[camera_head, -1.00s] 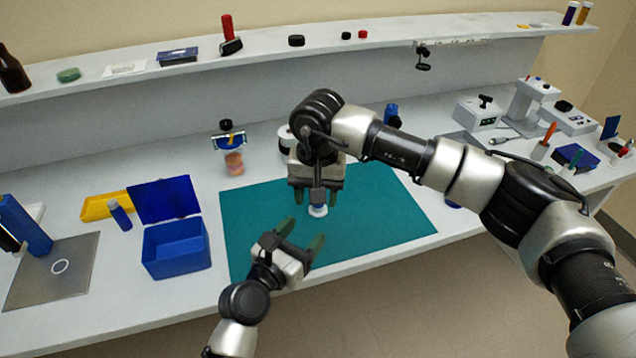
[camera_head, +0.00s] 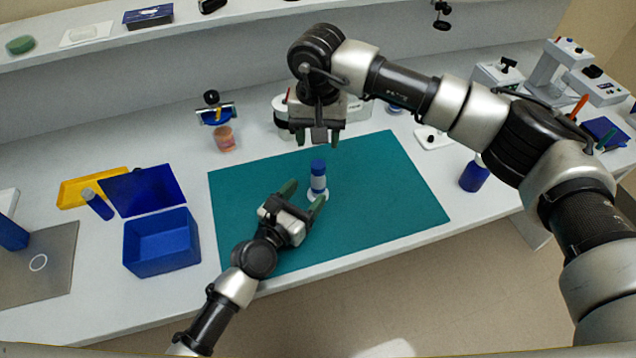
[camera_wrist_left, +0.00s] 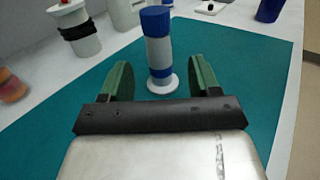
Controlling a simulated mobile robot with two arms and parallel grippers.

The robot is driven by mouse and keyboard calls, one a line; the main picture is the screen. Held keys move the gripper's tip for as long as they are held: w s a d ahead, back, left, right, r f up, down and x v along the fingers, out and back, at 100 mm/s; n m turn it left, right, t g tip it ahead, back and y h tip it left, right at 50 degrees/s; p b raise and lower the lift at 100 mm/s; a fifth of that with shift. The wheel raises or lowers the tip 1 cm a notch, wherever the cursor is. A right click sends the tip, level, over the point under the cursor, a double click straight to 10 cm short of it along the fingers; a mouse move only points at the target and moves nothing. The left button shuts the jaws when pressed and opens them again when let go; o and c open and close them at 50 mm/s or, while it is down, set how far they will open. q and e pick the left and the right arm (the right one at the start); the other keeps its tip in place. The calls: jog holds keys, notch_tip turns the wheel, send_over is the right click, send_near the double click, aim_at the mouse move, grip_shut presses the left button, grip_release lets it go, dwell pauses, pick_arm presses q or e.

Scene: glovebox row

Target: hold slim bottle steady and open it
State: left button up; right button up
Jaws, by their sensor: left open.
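The slim bottle (camera_head: 318,182) stands upright on the teal mat (camera_head: 395,190), with a blue cap, a grey-white body with a blue band and a white round base. It also shows in the left wrist view (camera_wrist_left: 158,55), ahead of the fingers. My left gripper (camera_head: 302,193) is open, with its green fingers pointing at the bottle from the near side; in the left wrist view the bottle stands beyond and between the fingertips, not gripped. My right gripper (camera_head: 317,140) hangs above and behind the bottle. Its fingers look apart with nothing between them.
An open blue box (camera_head: 161,245) and a yellow tray (camera_head: 85,188) stand left of the mat. A blue bottle (camera_head: 473,175) stands right of the mat. The mat around the slim bottle is clear.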

aim_at(323, 177)
pick_arm(q)
jog(key=shift+w+a+f, duration=0.1)
jog(key=shift+f, duration=0.7)
jog(key=x, duration=0.7)
jog(key=shift+w+r, duration=0.15)
jog(key=shift+c, duration=0.3)
grip_shut()
